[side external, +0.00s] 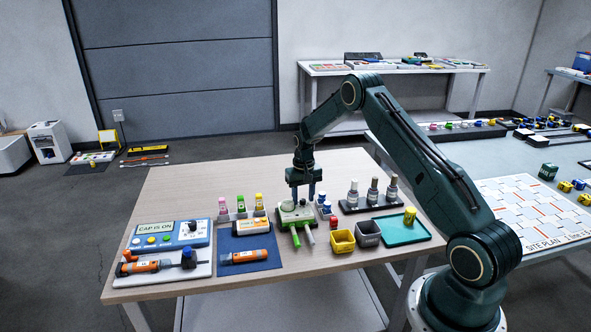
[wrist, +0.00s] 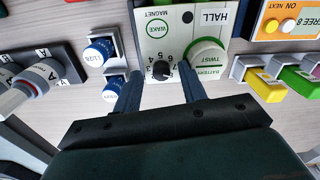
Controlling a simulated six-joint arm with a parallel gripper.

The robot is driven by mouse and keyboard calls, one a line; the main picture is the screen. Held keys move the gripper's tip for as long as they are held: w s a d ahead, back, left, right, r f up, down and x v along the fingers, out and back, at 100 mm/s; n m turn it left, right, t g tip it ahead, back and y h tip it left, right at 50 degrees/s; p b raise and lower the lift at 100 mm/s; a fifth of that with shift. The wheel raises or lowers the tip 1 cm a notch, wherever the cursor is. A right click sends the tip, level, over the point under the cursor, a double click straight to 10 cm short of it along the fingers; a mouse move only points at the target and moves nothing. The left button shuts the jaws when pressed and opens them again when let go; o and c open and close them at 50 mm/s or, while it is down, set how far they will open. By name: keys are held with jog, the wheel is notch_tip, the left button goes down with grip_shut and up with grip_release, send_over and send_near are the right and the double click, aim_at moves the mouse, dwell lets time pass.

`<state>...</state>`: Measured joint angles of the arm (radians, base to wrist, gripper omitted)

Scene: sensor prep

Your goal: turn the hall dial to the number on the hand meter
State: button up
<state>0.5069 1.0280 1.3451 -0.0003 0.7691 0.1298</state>
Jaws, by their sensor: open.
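My gripper (side external: 302,199) is over the unit, pointing down. In the wrist view my gripper (wrist: 160,84) is open, one finger either side of the dial, apart from it.
A green-ringed knob (wrist: 207,57) is close beside one finger. Blue-capped vials (wrist: 100,50) are by the other. A blue console (side external: 168,236) reads CAP IS ON. The table's back is clear.

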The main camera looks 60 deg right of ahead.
aim_at(303, 200)
jog(key=n, duration=1.2)
jog(key=shift+n, duration=0.3)
jog(key=n, duration=1.3)
notch_tip(303, 200, up, 14)
dwell(1.3)
jog(key=shift+f, duration=0.1)
jog(key=m, duration=1.3)
jog(key=shift+a, duration=0.15)
